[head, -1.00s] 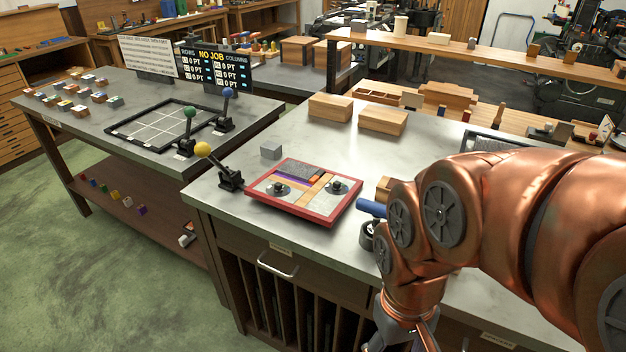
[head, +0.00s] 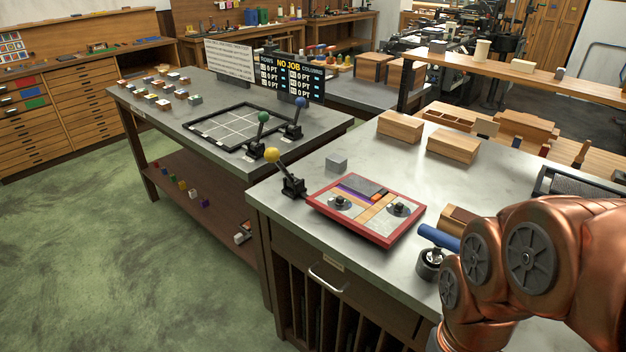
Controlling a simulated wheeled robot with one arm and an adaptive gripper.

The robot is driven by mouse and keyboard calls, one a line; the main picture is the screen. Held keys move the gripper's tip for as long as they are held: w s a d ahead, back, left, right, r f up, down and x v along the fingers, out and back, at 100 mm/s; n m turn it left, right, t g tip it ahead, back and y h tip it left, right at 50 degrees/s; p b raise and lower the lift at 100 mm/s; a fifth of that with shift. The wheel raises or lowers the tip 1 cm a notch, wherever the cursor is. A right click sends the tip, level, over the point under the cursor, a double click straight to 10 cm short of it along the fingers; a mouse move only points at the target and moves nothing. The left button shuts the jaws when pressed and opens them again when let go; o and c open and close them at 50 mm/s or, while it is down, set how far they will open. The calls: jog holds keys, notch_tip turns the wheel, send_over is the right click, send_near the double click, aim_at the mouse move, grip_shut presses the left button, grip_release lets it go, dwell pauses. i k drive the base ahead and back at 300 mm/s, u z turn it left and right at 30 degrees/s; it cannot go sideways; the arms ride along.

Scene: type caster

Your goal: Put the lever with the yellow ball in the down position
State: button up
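The lever with the yellow ball (head: 272,156) stands at the near left corner of the nearer grey worktop. Its black base (head: 292,188) sits by the edge, left of a red-framed tray (head: 372,236). Its arm tilts up and to the left, with the ball raised above the worktop. Two like levers, one with a green ball (head: 263,117) and one with a blue ball (head: 300,102), stand on the table behind it. My copper arm is at the lower right, well apart from the yellow lever. My gripper is below the picture's lower edge.
A grey block (head: 336,163) lies behind the tray. Wooden blocks (head: 400,127) stand farther back. Green floor (head: 130,260) to the left is open.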

aim_at(272, 155)
jog(key=z, duration=0.25)
jog(key=k, duration=0.6)
jog(key=z, duration=0.55)
jog(key=k, duration=0.6)
jog(key=u, duration=0.65)
jog(key=i, duration=0.65)
jog(key=u, duration=0.7)
jog(key=i, duration=0.6)
jog(key=z, duration=0.15)
